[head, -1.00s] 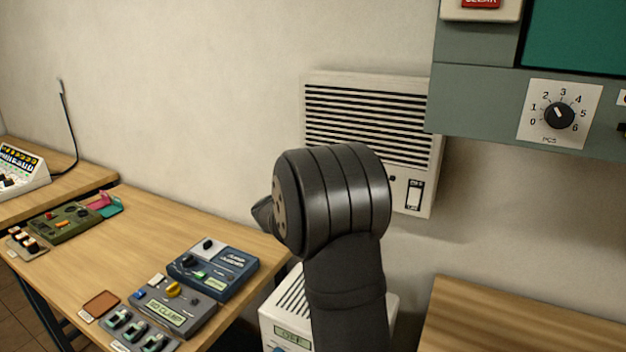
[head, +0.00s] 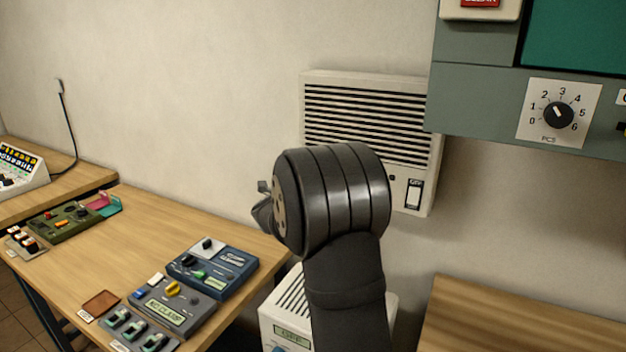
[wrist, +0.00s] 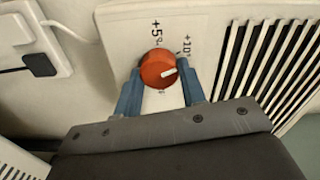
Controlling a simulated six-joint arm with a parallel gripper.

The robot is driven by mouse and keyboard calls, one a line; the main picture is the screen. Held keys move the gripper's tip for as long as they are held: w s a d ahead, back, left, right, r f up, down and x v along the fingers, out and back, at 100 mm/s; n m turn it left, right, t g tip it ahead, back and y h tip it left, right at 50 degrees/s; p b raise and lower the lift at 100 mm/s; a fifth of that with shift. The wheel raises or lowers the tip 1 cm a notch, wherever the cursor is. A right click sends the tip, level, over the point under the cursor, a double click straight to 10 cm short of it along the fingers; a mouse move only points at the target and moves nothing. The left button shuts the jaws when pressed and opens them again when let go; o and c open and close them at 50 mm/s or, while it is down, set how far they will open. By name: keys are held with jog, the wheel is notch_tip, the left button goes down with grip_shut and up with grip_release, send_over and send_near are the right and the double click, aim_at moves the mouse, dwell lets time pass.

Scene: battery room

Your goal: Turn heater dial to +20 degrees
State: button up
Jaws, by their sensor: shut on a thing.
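The heater dial (wrist: 157,69) is a round orange-red knob with a white pointer mark, on a white panel (wrist: 118,22) in the wrist view. The mark points right in that view, a little below the +10 label (wrist: 187,46). The +5 label (wrist: 157,30) is above the dial. Another label below the dial is mostly covered and unreadable. My gripper (wrist: 159,80) has its blue fingers on both sides of the dial, shut on it. In the head view my gripper (head: 265,210) is mostly hidden behind my wrist, and the dial does not show.
Black-slotted vents (wrist: 270,65) lie right of the dial. A socket with a black plug (wrist: 38,65) is at left. In the head view, a white vented wall unit (head: 318,82) is behind my arm, and a table (head: 150,235) with several control boxes stands at left.

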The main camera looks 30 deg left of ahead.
jog(key=shift+a+f+m, duration=0.1)
jog(key=shift+m, duration=5.45)
jog(key=shift+a+f+m, duration=0.1)
jog(key=shift+m, duration=5.45)
jog(key=o, duration=1)
jog(key=s, duration=1.7)
jog(key=shift+s, duration=0.25)
